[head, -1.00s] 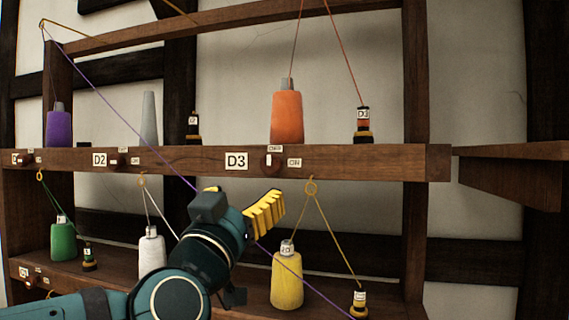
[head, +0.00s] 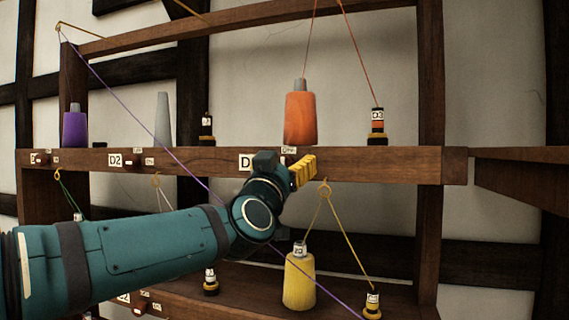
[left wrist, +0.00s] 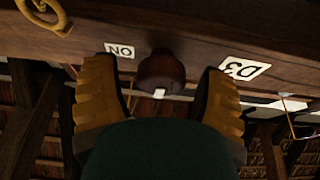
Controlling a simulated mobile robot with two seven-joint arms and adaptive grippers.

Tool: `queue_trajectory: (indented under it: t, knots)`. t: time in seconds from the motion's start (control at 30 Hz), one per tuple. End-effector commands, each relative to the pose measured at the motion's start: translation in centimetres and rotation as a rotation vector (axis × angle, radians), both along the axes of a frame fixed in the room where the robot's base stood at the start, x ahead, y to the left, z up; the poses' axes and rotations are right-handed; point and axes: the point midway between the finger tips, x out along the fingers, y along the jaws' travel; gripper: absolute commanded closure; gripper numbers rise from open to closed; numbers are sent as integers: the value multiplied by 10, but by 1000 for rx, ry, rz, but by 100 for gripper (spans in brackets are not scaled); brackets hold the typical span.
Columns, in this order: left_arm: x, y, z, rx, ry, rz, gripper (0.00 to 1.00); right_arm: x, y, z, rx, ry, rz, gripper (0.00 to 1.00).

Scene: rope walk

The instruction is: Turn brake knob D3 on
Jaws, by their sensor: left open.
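The brake knob D3 (left wrist: 161,70) is a round dark brown knob with a white mark, on the front of the wooden shelf rail. In the left wrist view it sits between the two yellow fingers of my left gripper (left wrist: 160,98), with a gap on each side. The ON label (left wrist: 120,50) is left of the knob and the D3 label (left wrist: 243,68) right of it in that view. In the head view my left gripper (head: 302,171) is open at the rail and hides most of the knob and part of the D3 label (head: 245,161). My right gripper is not in view.
An orange thread cone (head: 300,118) and a small D3 bobbin (head: 377,128) stand on the rail's shelf above. A yellow cone (head: 299,279) stands below, its thread running through a brass eye (head: 324,188) near my gripper. A purple thread (head: 140,125) slants behind my arm.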

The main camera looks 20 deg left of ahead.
Motion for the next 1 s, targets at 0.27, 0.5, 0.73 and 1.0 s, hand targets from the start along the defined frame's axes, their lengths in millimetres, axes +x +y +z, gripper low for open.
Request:
queue_trajectory:
  t: [0.27,0.5,0.73,1.0]
  knots:
    - [1,0,0,0,0,0,30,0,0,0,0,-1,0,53]
    - [1,0,0,0,0,0,93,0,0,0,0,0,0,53]
    - [0,0,0,20,-2,2,93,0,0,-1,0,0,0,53]
    - [0,1,-1,147,-6,3,93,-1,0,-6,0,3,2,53]
